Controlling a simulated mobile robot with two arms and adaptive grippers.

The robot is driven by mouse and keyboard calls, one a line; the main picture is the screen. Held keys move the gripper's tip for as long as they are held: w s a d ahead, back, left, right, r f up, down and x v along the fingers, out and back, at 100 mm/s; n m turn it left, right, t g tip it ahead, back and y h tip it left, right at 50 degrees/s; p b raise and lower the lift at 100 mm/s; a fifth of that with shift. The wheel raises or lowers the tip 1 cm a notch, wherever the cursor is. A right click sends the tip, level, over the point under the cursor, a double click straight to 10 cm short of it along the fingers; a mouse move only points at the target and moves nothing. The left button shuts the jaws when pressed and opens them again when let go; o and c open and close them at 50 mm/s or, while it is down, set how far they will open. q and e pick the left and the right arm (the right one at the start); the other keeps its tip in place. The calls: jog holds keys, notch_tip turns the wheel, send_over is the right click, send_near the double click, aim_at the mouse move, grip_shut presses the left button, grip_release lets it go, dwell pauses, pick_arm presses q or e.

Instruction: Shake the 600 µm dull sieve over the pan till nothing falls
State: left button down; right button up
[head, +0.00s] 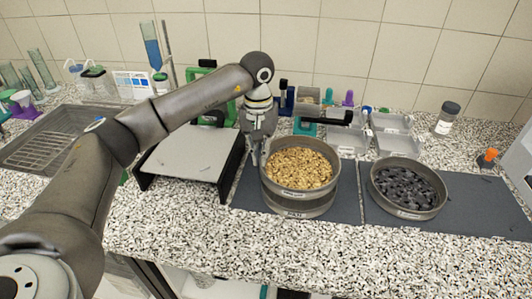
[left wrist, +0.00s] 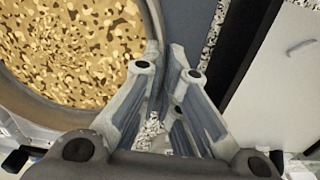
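A round metal sieve (head: 300,187) full of tan grains stands upright on the dark mat, left of a second sieve. It looks like a stack of two rings, each with a label too small to read; the lower ring (head: 297,211) may be the pan. The grains (left wrist: 70,40) also fill the upper left of the left wrist view. My left gripper (head: 258,160) points down at the left rim of the stack. Its fingertips (left wrist: 165,55) are close together at the rim, one overlapping it; whether they clamp the wall is hidden. My right gripper is out of view.
A shallower sieve (head: 408,188) with dark stones stands to the right. A balance-like platform (head: 190,155) is close left of my gripper. Grey trays (head: 395,143), a lidded jar (head: 447,118) and an orange-topped item (head: 488,158) stand behind. The bench front is clear.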

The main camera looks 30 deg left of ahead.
pick_arm(q)
jog(key=shift+s+a, duration=0.2)
jog(key=shift+a, duration=0.25)
jog(key=shift+d, duration=0.1)
jog(key=shift+w+d, duration=0.3)
jog(key=shift+d, duration=0.25)
jog(key=shift+w+d, duration=0.25)
jog(key=shift+d, duration=0.3)
jog(key=shift+s+a, duration=0.3)
jog(key=shift+a, duration=0.3)
jog(key=shift+s+a, duration=0.25)
jog(key=shift+a, duration=0.35)
jog(key=shift+d, duration=0.1)
